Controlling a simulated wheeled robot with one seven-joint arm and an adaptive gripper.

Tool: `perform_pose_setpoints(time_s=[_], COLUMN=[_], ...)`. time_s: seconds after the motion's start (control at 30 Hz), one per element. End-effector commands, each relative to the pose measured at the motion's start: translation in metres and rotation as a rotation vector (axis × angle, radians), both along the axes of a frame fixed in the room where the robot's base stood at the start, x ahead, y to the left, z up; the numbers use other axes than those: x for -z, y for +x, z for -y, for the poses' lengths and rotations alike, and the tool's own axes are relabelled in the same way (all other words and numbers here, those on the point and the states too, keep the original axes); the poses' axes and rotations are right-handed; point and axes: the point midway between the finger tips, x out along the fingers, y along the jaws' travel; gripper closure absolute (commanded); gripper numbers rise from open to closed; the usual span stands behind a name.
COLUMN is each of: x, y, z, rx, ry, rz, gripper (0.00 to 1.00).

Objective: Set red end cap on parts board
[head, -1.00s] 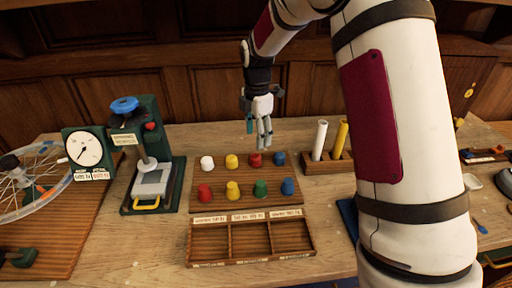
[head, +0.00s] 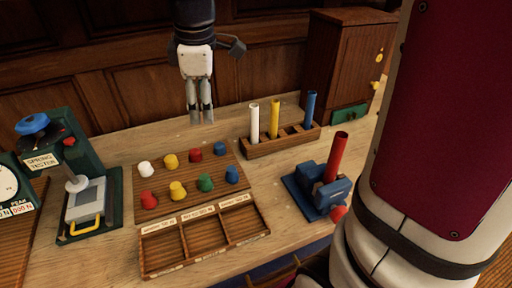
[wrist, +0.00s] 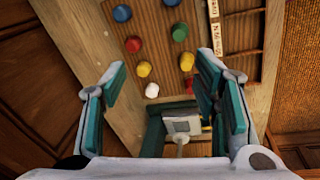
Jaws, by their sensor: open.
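The wooden parts board (head: 190,172) lies on the bench with two rows of coloured caps. One red end cap (head: 196,155) stands in its back row, between a yellow and a blue cap. Another red end cap (head: 147,198) stands at the left of the front row. I cannot tell which one the task means. My gripper (head: 201,117) is open and empty, pointing down, raised behind the board's back edge. In the wrist view, the board (wrist: 158,50) and both red caps (wrist: 133,45) (wrist: 186,62) lie beyond the spread fingers.
A three-compartment tray (head: 142,254) lies in front of the board. The spring tester (head: 112,190) stands to the left. A rack (head: 262,148) with white, yellow and blue tubes stands right. A blue vise (head: 325,190) holds a red tube (head: 337,155). A cabinet (head: 340,65) stands behind.

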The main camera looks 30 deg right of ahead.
Motion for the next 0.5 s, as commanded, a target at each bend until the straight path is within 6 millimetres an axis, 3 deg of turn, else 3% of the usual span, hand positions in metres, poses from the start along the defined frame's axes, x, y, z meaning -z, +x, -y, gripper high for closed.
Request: perform_pose_setpoints(time_s=[0.2, 0.5], x=[-0.026, -0.026], y=[-0.071, -0.16], z=[0.001, 0.001], rx=[0.33, 0.766], ry=[0.072, 0.222], rz=[0.089, 0.189], gripper=[0.45, 0.45])
